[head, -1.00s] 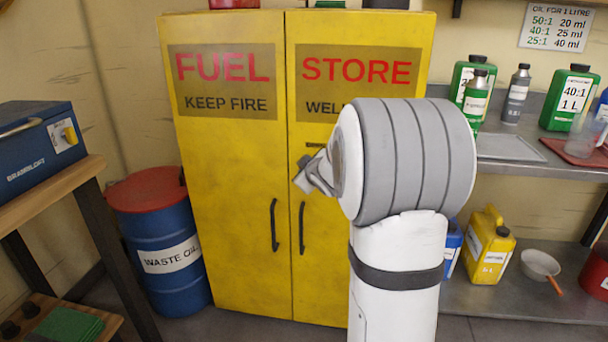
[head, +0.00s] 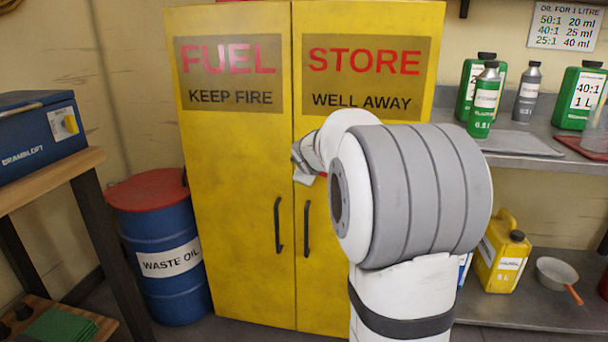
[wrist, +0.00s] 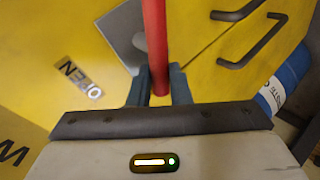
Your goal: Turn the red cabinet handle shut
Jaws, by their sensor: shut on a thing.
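The red cabinet handle (wrist: 155,35) is a red bar running up the wrist view, with a grey plate (wrist: 122,30) behind it. My gripper (wrist: 157,85) is shut on the bar, one finger on each side. In the head view my gripper (head: 303,170) is at the seam of the yellow fuel cabinet (head: 235,220), and only a red sliver of the handle (head: 322,175) shows. My arm hides most of the handle there. An OPEN label (wrist: 80,82) is on the door left of the bar in the wrist view. Both doors look closed.
Two black pull handles (head: 277,226) are below my gripper on the cabinet doors. A blue waste oil drum (head: 165,290) stands left of the cabinet. A shelf (head: 530,140) with bottles and cans is at the right. A blue box sits on a bench at the left.

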